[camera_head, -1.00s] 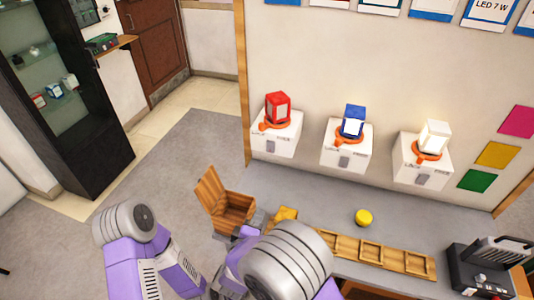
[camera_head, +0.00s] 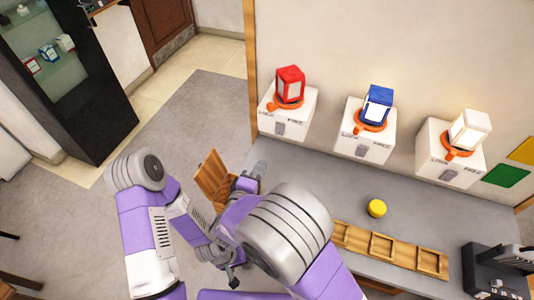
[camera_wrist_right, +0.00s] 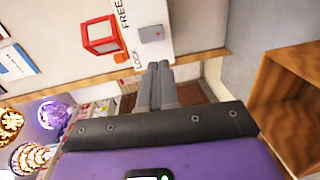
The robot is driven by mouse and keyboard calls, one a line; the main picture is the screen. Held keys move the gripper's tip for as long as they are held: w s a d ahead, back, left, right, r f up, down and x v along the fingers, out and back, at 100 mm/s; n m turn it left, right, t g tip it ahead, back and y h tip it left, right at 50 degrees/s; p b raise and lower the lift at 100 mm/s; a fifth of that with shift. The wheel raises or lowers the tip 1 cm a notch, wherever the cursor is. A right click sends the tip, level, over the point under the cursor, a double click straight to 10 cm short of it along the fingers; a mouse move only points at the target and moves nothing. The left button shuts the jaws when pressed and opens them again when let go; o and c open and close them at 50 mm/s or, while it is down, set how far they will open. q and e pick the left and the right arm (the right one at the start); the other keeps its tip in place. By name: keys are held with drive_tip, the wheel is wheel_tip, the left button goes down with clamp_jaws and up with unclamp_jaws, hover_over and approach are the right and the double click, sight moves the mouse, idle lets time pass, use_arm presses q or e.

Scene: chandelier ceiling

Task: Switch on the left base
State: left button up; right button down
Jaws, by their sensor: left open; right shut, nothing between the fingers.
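The left base (camera_head: 289,112) is a white box against the wall, marked with lettering and topped by an orange ring. A red lantern (camera_head: 290,83) stands on it. Its grey switch (camera_head: 279,128) is on the front face; the switch (camera_wrist_right: 150,34) also shows in the right wrist view beside the words FREE and LOCK. My right gripper (camera_head: 257,168) is shut and empty, just below and left of the base, apart from the switch; its fingers (camera_wrist_right: 160,70) point toward the base. My left gripper (camera_head: 234,281) is low in the head view, open, well away from the base.
Two similar bases stand to the right, with a blue lantern (camera_head: 378,104) and a white lantern (camera_head: 470,129). A wooden box (camera_head: 213,178) is beside my right gripper. A yellow knob (camera_head: 377,208), wooden trays (camera_head: 381,246) and a black device (camera_head: 492,270) are on the grey counter.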

sight(279, 134)
drive_tip(key=b+x, duration=0.2)
drive_tip(key=x, duration=1.1)
drive_tip(key=shift+f, duration=0.1)
drive_tip(key=shift+w+d+t, duration=0.1)
drive_tip(key=shift+w+t, duration=0.1)
drive_tip(key=shift+t, duration=0.1)
drive_tip(key=shift+s, duration=0.1)
